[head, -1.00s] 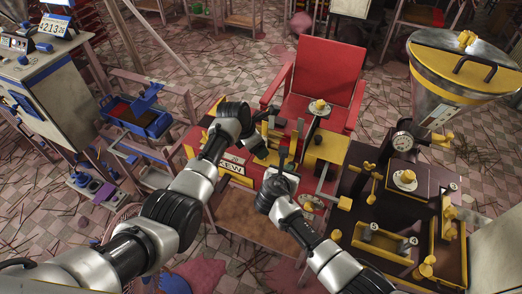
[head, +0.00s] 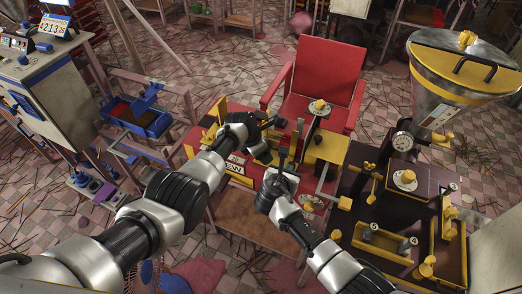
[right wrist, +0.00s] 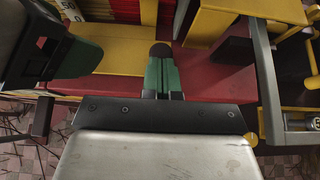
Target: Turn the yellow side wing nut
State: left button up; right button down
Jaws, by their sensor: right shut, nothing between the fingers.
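The red and yellow extruder (head: 234,168) stands in front of the red chair. A yellow knob (head: 320,106) sits on a round plate at its far right. I cannot make out for certain which yellow part is the side wing nut. My right gripper (head: 283,160) is over the extruder's middle. In the right wrist view its green-padded fingers (right wrist: 162,62) are shut together with nothing between them, above the red and yellow surface. My left gripper (head: 264,136) is close by, left of and beyond the right one; its fingers are too small and dark to read.
A dark table (head: 350,188) with yellow fittings, a gauge (head: 403,141) and a large hopper (head: 455,75) stands at right. The red chair (head: 322,72) is behind the extruder. A blue tray (head: 140,120) is at left. Both my arms are close together over the extruder.

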pick_arm(q)
jog(key=c, duration=0.7)
jog(key=shift+m+g, duration=0.3)
jog(key=shift+m, duration=0.5)
jog(key=o, duration=0.9)
jog(key=v, duration=1.2)
jog(key=shift+s+a, duration=0.1)
